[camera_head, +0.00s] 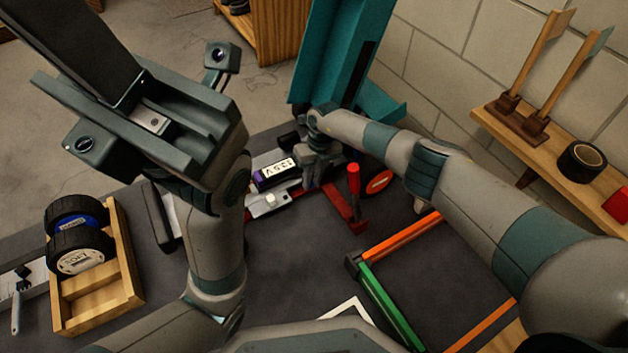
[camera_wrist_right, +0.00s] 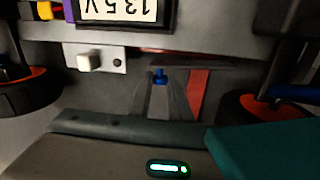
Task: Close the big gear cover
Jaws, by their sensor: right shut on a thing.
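The race car chassis (camera_head: 268,203) lies on the dark table, with a battery labelled 135V (camera_head: 275,173) on it. In the right wrist view the battery label (camera_wrist_right: 118,9), a white switch (camera_wrist_right: 88,62) and a small blue part (camera_wrist_right: 159,76) show. My right gripper (camera_head: 318,180) is down at the chassis, beside the battery. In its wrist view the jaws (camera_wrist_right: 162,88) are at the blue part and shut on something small. I cannot make out the big gear cover clearly; the jaws partly hide that spot. My left gripper (camera_head: 140,100) is raised near the camera, away from the car; its jaw gap is not clear.
A teal case (camera_head: 340,50) rises behind. A wooden tray (camera_head: 100,296) with two wheels is at left. An orange and green frame (camera_head: 390,305) lies at right. Bare table lies in front of the car.

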